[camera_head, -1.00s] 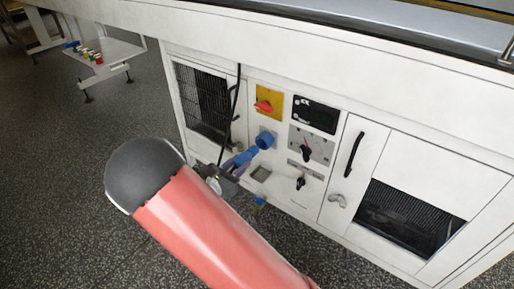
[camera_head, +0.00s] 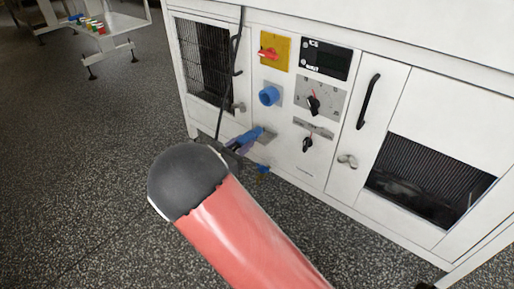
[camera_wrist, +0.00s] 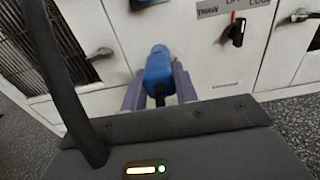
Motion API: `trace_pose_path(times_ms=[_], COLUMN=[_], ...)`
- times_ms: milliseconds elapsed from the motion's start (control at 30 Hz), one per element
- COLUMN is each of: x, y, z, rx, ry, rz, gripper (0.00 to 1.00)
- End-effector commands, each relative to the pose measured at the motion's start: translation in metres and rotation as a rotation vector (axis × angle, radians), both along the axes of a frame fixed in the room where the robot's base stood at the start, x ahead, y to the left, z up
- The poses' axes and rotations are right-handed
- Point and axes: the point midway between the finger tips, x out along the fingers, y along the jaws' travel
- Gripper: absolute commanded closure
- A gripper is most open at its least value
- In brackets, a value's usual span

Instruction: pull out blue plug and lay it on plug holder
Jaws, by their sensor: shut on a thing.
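The blue plug (camera_head: 251,135) is between the fingers of my gripper (camera_head: 240,143), which is shut on it. In the wrist view the plug (camera_wrist: 159,70) points away from me between the two fingers of my gripper (camera_wrist: 160,88). The plug is out of the blue socket (camera_head: 269,96) and lower than it, with a clear gap. The plug holder (camera_head: 267,138) seems to be the small grey plate on the panel just behind the plug. The plug partly covers it, and I cannot tell whether they touch.
The yellow plate with a red switch (camera_head: 270,53) and black knobs (camera_head: 313,104) are above and right. A black door handle (camera_head: 368,101) sticks out further right.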

Motion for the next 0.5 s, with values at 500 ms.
trace_pose_path(times_ms=[500], x=[0.025], y=[-0.019], z=[-0.007], rx=[-0.001], ry=[-0.002], rz=[0.000], gripper=[1.00])
